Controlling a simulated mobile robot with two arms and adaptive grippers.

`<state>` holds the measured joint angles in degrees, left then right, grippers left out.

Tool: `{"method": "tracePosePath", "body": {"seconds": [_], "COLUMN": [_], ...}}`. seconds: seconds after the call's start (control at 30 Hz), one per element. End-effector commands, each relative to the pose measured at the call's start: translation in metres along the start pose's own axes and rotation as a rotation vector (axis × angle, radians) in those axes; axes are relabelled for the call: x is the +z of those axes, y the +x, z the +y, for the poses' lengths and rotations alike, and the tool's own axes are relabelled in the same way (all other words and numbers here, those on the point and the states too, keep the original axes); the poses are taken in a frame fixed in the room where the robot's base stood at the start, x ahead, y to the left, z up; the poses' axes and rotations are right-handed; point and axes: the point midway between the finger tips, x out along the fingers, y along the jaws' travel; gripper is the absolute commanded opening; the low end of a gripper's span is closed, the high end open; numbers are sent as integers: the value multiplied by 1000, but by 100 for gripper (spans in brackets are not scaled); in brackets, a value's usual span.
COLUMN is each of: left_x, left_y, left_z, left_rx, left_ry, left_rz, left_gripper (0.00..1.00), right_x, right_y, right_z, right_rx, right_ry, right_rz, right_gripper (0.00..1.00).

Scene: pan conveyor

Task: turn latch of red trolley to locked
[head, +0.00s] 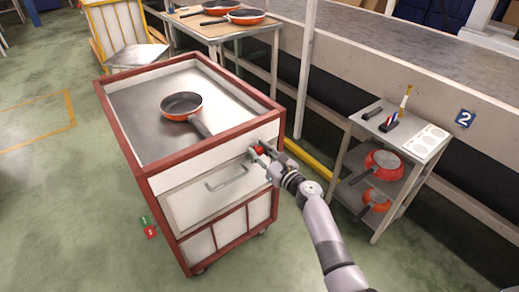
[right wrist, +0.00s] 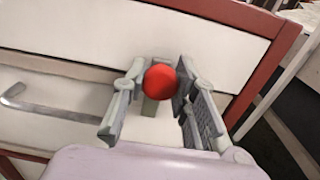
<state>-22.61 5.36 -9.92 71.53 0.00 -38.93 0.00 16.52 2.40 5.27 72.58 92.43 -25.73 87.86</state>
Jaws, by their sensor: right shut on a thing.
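The red trolley (head: 138,168) has a red frame, white panels and a metal top with a raised rim. Its latch (head: 258,150) has a red knob and sits at the upper right of the front, above the drawer handle (head: 226,178). My right gripper (head: 263,153) is at the latch. In the right wrist view the red round knob (right wrist: 160,80) is between the two fingers (right wrist: 155,105), which are shut on it. A pale stem shows below the knob; the fingers and wrist hide part of the latch. My left gripper is not in view.
An orange pan (head: 182,104) lies on the trolley top. A small shelf (head: 368,122) with red pans stands to the right, by the conveyor (head: 410,55). A table (head: 205,28) with pans is behind. Small green and red labels (head: 148,226) show at the trolley's left. Floor is clear at front left.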

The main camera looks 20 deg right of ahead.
Motion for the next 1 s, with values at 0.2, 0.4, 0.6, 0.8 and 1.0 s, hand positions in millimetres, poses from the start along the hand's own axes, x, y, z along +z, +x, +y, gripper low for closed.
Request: {"method": "tracePosePath", "body": {"seconds": [0.2,0.4,0.6,0.8,1.0], "left_x": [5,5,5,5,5], "left_y": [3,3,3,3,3], "left_z": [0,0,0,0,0], "left_rx": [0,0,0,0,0], "left_ry": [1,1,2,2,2], "left_rz": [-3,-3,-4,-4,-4], "left_gripper": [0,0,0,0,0], "right_x": [-2,-2,-2,-1,0], "right_y": [0,0,0,0,0], "right_z": [0,0,0,0,0], "right_rx": [-1,-1,-1,-1,0], "right_ry": [24,25,24,23,22], "right_rz": [2,2,2,1,1], "right_gripper": [0,0,32,45,47]}}
